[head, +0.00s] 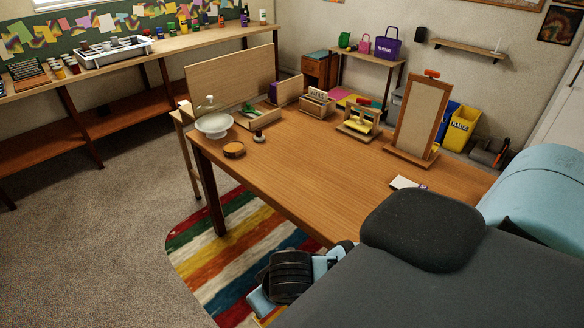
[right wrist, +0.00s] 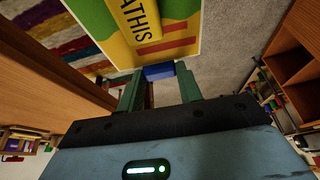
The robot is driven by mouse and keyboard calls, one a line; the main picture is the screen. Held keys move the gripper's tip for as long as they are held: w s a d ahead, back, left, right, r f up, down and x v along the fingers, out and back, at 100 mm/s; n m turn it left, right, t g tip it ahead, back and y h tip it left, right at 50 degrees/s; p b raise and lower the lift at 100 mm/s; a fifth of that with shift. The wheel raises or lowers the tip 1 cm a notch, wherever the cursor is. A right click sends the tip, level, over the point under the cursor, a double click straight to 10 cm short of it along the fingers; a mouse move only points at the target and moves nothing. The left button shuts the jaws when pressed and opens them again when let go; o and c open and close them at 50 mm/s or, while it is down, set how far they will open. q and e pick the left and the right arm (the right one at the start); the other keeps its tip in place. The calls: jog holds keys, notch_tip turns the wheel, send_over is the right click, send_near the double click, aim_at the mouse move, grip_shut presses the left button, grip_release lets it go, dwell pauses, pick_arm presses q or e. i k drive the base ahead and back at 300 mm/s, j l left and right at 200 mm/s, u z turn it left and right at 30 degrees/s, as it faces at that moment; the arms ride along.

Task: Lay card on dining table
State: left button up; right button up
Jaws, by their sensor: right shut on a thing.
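In the right wrist view my right gripper (right wrist: 160,85) has its two green fingers shut on the card (right wrist: 150,25), near a blue part at the card's close end. The card is yellow, green and white with red stripes, and the letters "ATHIS" show; its far end is cut off by the frame. The card is clear of the dining table (head: 310,180). The table's wooden side also shows at left in the right wrist view (right wrist: 60,60).
On the table stand a glass-domed dish (head: 213,122), a round wooden box (head: 234,150), a small sign stand (head: 317,103), a tall framed board (head: 419,117) and a flat white piece (head: 406,183). The table's middle and near left are bare. A striped rug (head: 235,240) lies below.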

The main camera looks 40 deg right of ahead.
aim_at(335, 196)
jog(key=i+u, duration=0.1)
jog(key=u, duration=0.3)
jog(key=l+u, duration=0.1)
jog(key=u, duration=0.3)
jog(key=i+u, duration=0.1)
jog(key=u, duration=0.3)
jog(key=l+u, duration=0.2)
jog(key=u, duration=0.2)
jog(key=i+l+u, duration=0.1)
jog(key=u, duration=0.3)
jog(key=l+u, duration=0.1)
jog(key=u, duration=0.7)
jog(key=l+u, duration=0.1)
jog(key=u, duration=0.7)
jog(key=k+u, duration=0.1)
jog(key=u, duration=0.65)
jog(key=l+u, duration=0.1)
jog(key=u, duration=0.7)
jog(key=k+u, duration=0.15)
jog(key=u, duration=1.45)
jog(key=j+u, duration=0.15)
jog(key=u, duration=0.65)
jog(key=k+j+u, duration=0.1)
jog(key=u, duration=0.65)
